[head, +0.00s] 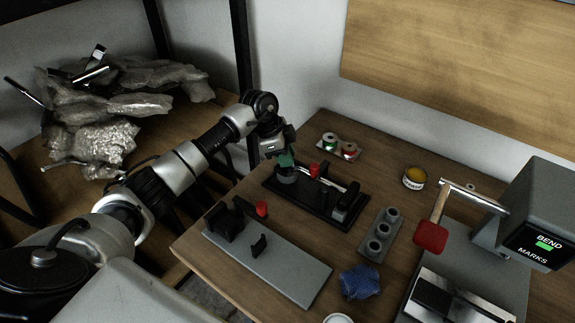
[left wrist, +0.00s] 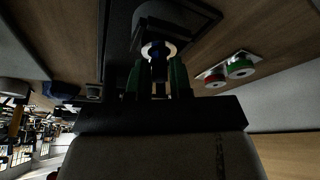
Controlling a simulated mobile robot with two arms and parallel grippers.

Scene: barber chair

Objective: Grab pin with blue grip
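My left gripper (head: 286,160) points down at the left end of the black fixture (head: 315,203) on the table. Its green fingers stand just above a grey round part (head: 287,177) of that fixture. In the left wrist view, my left gripper (left wrist: 158,75) has a dark blue upright piece (left wrist: 158,67), seemingly the pin's blue grip, between its fingers. A pale ring (left wrist: 158,48) shows at its end. The fingers look apart, with narrow dark gaps beside the piece. In the head view the fingers hide the pin. My right gripper is not in view.
A grey plate (head: 270,265) with black blocks lies in front. Spools (head: 340,146) lie behind.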

